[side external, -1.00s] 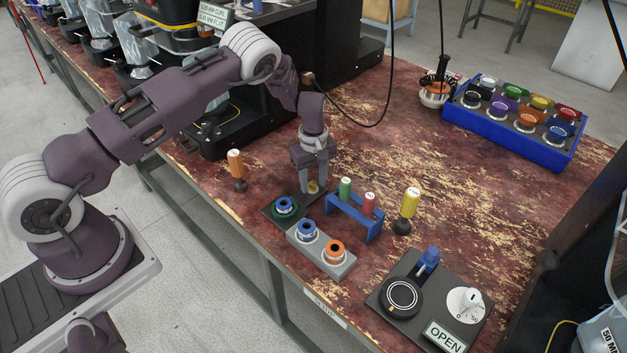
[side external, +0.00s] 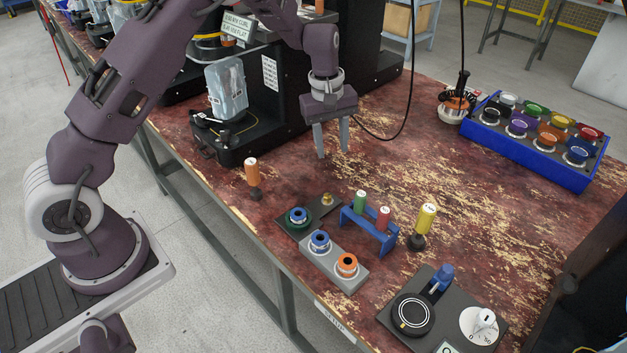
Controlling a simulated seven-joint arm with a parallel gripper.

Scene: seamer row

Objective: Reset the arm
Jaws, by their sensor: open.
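My gripper (side external: 333,153) hangs above the table, pointing down, its two grey fingers apart and nothing between them. It is behind and above the dark plate (side external: 325,212), which carries a green ring with a blue centre (side external: 298,217) and a small brass piece (side external: 327,199). My gripper is clear of both. A grey block (side external: 335,266) in front of the plate holds a blue ring (side external: 319,241) and an orange ring (side external: 346,265).
A blue rack (side external: 370,232) holds a green and a red cylinder. An orange-handled tool (side external: 252,174) and a yellow one (side external: 426,220) stand nearby. A black machine (side external: 270,110) is close on the left. A blue tray (side external: 530,155) of coloured pots is at the right. The table between is clear.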

